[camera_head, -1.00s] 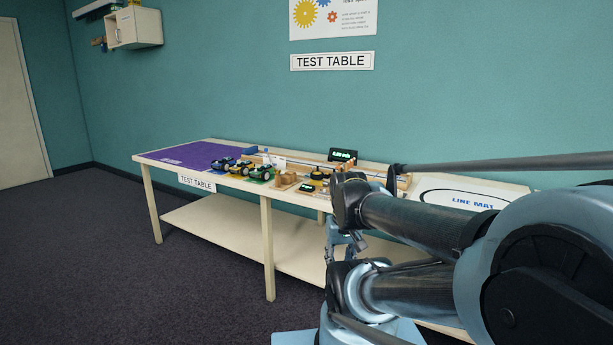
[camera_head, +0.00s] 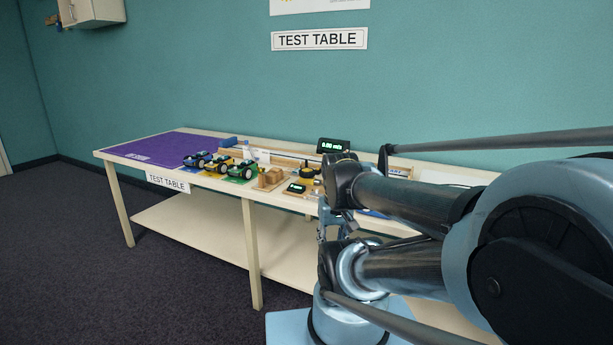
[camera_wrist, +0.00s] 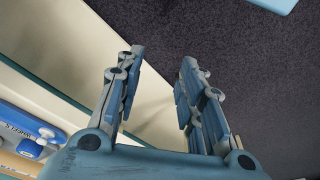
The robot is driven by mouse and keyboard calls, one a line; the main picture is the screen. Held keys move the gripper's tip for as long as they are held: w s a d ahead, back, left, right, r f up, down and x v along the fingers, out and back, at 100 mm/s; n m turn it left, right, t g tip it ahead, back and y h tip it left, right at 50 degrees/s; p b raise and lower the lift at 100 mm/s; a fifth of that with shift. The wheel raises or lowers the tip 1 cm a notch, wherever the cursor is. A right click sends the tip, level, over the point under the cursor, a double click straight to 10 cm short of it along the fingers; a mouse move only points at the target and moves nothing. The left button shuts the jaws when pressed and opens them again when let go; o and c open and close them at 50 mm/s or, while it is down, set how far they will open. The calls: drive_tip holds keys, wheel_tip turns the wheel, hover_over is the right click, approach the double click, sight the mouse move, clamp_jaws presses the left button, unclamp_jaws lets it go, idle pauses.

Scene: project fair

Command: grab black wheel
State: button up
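I cannot make out a loose black wheel in either view. Three small toy cars with dark wheels stand on the test table in the head view: a blue one (camera_head: 197,160), a yellow one (camera_head: 219,163) and a green one (camera_head: 242,170). My gripper (camera_wrist: 162,58) is open and empty in the wrist view, its two blue-grey fingers apart beside the table's pale edge, with dark carpet beyond. A blue labelled piece (camera_wrist: 22,122), whose lettering seems to read "WHEELS", shows at the left of the wrist view. My arm hides part of the table's right side in the head view.
The long test table (camera_head: 122,151) stands along the teal wall, with a lower shelf (camera_head: 195,235). A purple mat (camera_head: 160,148) covers its left end. Wooden blocks (camera_head: 272,178), a small display (camera_head: 296,188) and a larger display (camera_head: 333,146) stand near its middle. Carpet in front is clear.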

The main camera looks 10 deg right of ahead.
drive_tip(key=o, duration=0.8)
drive_tip(key=shift+s+r, duration=0.1)
drive_tip(key=shift+r, duration=0.8)
drive_tip(key=shift+c, duration=0.2)
drive_tip(key=w+d+r+n+y, duration=0.1)
drive_tip(key=w+r+n, duration=0.1)
drive_tip(key=w+r, duration=0.55)
drive_tip(key=w+r+n, duration=0.2)
drive_tip(key=w+r, duration=0.3)
drive_tip(key=w, duration=0.6)
drive_tip(key=w+d+r+n+y, duration=0.1)
drive_tip(key=w+r+n, duration=0.1)
drive_tip(key=w+r, duration=0.55)
drive_tip(key=n+t+y, duration=0.1)
drive_tip(key=n, duration=0.1)
hover_over(307, 170)
drive_tip(key=s+d, duration=0.1)
drive_tip(key=d, duration=0.1)
drive_tip(key=f, duration=1)
drive_tip(key=shift+s+d+f, duration=0.15)
drive_tip(key=shift+s+f, duration=0.05)
drive_tip(key=shift+x, duration=2.75)
